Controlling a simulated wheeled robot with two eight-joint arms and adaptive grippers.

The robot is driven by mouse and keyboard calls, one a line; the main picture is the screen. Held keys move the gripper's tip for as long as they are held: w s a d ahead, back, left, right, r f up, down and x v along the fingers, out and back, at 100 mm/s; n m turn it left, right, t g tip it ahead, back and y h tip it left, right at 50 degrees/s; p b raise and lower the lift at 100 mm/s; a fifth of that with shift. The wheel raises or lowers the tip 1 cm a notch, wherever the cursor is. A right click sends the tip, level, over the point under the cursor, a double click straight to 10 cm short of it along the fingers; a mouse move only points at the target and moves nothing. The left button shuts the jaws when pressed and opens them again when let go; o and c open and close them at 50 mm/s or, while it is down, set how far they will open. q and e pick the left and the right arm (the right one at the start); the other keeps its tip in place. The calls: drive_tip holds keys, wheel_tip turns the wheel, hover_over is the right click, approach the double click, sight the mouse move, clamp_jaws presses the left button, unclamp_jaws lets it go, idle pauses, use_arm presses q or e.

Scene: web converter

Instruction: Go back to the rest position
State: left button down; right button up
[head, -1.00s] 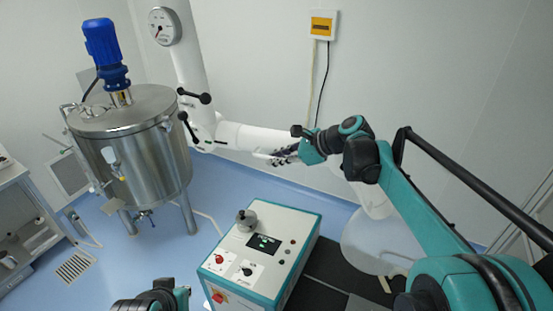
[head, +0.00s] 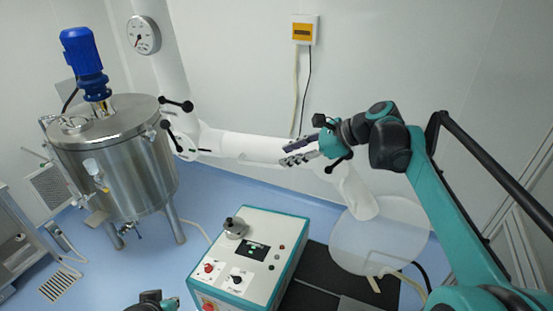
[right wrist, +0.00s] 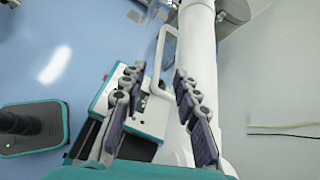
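My right gripper (head: 288,152) is in the upper middle of the head view, in front of the white pipe arm (head: 235,143). Its two fingers are spread apart with nothing between them. In the right wrist view the same gripper (right wrist: 155,85) shows both fingers apart and empty, with the white pipe and part of the control box behind them. My left arm shows only as a small teal and black piece at the bottom edge of the head view; its fingers are out of view.
A control box (head: 233,278) with knobs and a small screen stands at bottom centre. A steel tank (head: 125,170) with a blue motor (head: 83,50) is at left. A clear round disc (head: 375,240) is below my right arm. Blue floor (head: 195,195) is open between tank and box.

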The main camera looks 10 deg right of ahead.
drive_tip(key=shift+s+d+r, duration=0.25)
drive_tip(key=shift+d+r, duration=0.1)
drive_tip(key=shift+d, duration=0.1)
drive_tip(key=s+f+n+h+b, duration=0.3)
drive_tip(key=s+f+n+b, duration=0.4)
drive_tip(key=f+b, duration=0.5)
drive_tip(key=s+d+f+n+h+b, duration=0.1)
drive_tip(key=s+f+n+h+b, duration=0.2)
drive_tip(key=f, duration=2.4)
drive_tip(key=s+d+f+n+t+h+b, duration=0.1)
drive_tip(key=s+f+n+h+b, duration=0.2)
drive_tip(key=s+f+n+b, duration=0.7)
drive_tip(key=s+f+b, duration=0.3)
drive_tip(key=f+b, duration=0.7)
drive_tip(key=b, duration=0.2)
drive_tip(key=shift+s+d+f+n+b, duration=0.2)
drive_tip(key=shift+s+n+b, duration=0.2)
